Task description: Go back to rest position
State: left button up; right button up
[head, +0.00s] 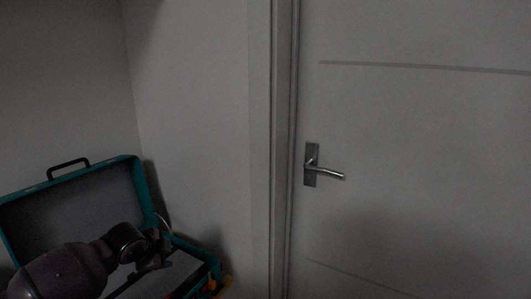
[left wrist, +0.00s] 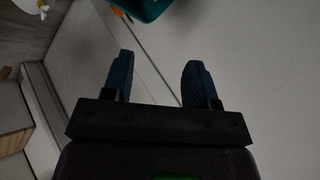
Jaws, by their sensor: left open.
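My left gripper (head: 156,254) comes in from the lower left of the head view, in front of an open teal case. In the left wrist view the left gripper (left wrist: 158,80) has its two dark blue fingers well apart, with nothing between them. My right gripper is in neither view.
The open teal case (head: 138,188) has its lid raised and a black handle on top. Its edge also shows in the left wrist view (left wrist: 150,8). A closed door (head: 420,130) with a metal lever handle (head: 328,174) stands to the right. A bare wall (head: 195,120) lies between them.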

pick_arm(q)
jog(key=s+d+f+n+t+h+p, duration=0.1)
jog(key=s+d+n+t+h, duration=0.2)
jog(key=s, duration=0.5)
jog(key=s+d+f+n+t+p, duration=0.1)
jog(key=s+d+n+t+p, duration=0.1)
jog(key=s+d+n, duration=0.45)
jog(key=s+a+f+n+y+p, duration=0.1)
jog(key=s+a+f, duration=0.2)
jog(key=s, duration=0.7)
jog(key=s+a+f+n+g+y+p, duration=0.1)
jog(key=s+a+f+n+y, duration=0.1)
jog(key=s, duration=0.7)
jog(key=s+a+f+n+g+y, duration=0.1)
jog(key=s+a+f, duration=0.3)
jog(key=s, duration=0.6)
jog(key=shift+s+f+n+y+p, duration=0.3)
jog(key=shift+s+n+y+p, duration=0.1)
jog(key=shift+n, duration=0.15)
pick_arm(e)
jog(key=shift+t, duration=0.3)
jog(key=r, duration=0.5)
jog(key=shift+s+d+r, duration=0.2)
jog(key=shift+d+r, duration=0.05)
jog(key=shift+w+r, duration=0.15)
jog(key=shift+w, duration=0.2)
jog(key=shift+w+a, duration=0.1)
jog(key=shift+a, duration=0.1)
